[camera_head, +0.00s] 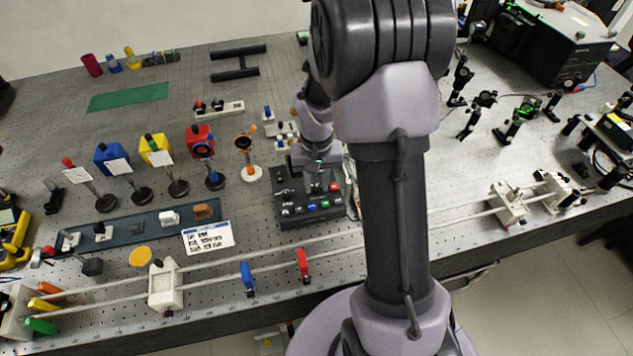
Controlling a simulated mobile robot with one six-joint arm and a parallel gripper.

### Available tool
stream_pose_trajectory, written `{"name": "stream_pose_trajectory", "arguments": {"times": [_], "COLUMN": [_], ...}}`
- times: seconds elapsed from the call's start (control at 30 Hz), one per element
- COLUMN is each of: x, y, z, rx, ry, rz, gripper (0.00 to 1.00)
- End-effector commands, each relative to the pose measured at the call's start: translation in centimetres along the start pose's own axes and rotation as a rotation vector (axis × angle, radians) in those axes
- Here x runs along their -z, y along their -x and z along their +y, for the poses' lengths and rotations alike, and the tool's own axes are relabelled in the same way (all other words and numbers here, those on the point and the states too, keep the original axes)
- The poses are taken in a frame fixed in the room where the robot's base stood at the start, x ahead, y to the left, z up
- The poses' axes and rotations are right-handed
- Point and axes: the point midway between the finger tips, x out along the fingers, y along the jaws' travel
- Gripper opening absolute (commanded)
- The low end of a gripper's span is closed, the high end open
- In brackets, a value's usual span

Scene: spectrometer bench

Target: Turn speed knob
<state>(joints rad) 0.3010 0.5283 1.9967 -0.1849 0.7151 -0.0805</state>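A dark control box (289,213) with several coloured buttons and knobs on its top stands on the optical bench near the picture's middle. My gripper (318,166) is over the back right part of the box, pointing down. The fingertips are small and dark here, so I cannot tell whether they are open or shut, or touching a knob. A red part (334,187) shows on the box's right side. Which control is the speed knob cannot be read at this size; my arm and gripper hide part of the box.
A rail (330,241) with red and blue clips runs in front of the box. A printed card (207,237) lies at the left front. An orange-ringed holder (247,150) and a red mount (200,137) stand to the left. Optics and a black unit (561,48) fill the right.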

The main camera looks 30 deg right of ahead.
Motion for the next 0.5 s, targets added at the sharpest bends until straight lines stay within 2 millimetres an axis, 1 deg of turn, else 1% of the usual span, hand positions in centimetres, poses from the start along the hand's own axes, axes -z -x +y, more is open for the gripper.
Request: {"name": "stream_pose_trajectory", "arguments": {"times": [0.17, 0.27, 0.37, 0.47, 0.5], "x": [0.0, 0.0, 0.1, 0.1, 0.1], "y": [0.0, 0.7, 2.6, 5.5, 6.8], "z": [0.0, 0.0, 0.0, 0.0, 0.0], "rx": [0.000, 0.000, 0.000, 0.001, 0.000], "ry": [0.000, 0.000, 0.000, 0.000, 0.000], "rz": [0.000, 0.001, 0.003, 0.005, 0.004], "gripper": [0.28, 0.28, 0.28, 0.28, 0.28]}}
